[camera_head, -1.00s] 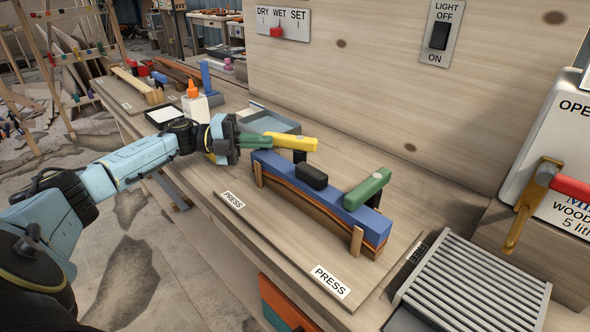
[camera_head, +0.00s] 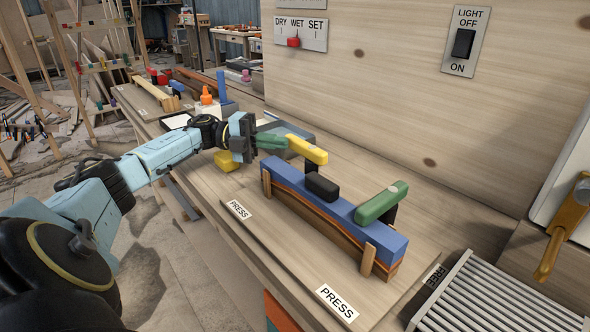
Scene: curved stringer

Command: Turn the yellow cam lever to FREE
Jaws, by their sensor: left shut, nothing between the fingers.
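The yellow cam lever (camera_head: 307,150) sits on a dark post at the far end of the blue-topped clamped strip (camera_head: 340,215). Its handle points up-left, roughly in line with the strip. My left gripper (camera_head: 272,141) is shut and empty, with its green fingertips right beside the handle's left end; I cannot tell whether they touch. A green lever (camera_head: 380,204) at the near end lies across the strip. White PRESS labels (camera_head: 238,209) (camera_head: 337,302) lie on the near side. A FREE label (camera_head: 435,278) shows at the right. My right gripper is not in view.
A black block (camera_head: 322,187) sits on the strip between the levers. A yellow object (camera_head: 226,161) lies below my left wrist. A slatted grille (camera_head: 495,298) and a brass-coloured tap (camera_head: 564,230) are at the right. A wooden panel (camera_head: 420,120) rises behind the bench.

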